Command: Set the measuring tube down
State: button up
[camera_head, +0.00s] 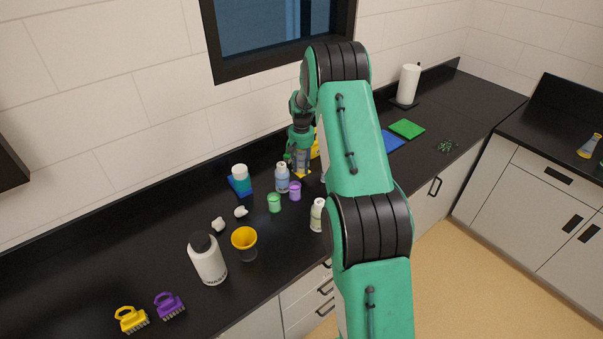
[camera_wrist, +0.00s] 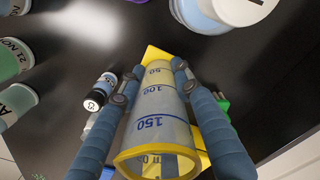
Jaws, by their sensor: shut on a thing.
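The measuring tube (camera_wrist: 160,105) is clear, with blue marks and a yellow rim and foot. It fills the middle of the wrist view. My gripper (camera_wrist: 182,75) is shut on it, with one blue finger on each side. In the head view my gripper (camera_head: 301,150) points down over the black counter (camera_head: 175,240) near the wall, and the tube's yellow foot (camera_head: 302,174) shows below it. The foot is close to the counter top; I cannot tell whether it touches. Part of the tube is hidden by my fingers.
A blue-white bottle (camera_head: 282,178), a purple cup (camera_head: 295,191) and a green cup (camera_head: 274,203) stand close, left of the tube. A white bottle (camera_head: 317,215) stands nearer the front edge. Blue (camera_head: 394,142) and green (camera_head: 407,129) squares lie to the right.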

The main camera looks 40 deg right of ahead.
aim_at(301, 155)
jog(key=shift+f, duration=1.85)
jog(key=shift+f, duration=0.1)
jog(key=o, duration=1.1)
notch_tip(301, 155, up, 12)
jog(key=shift+p, duration=0.3)
jog(key=shift+a+r, duration=0.1)
jog(key=shift+r, duration=0.15)
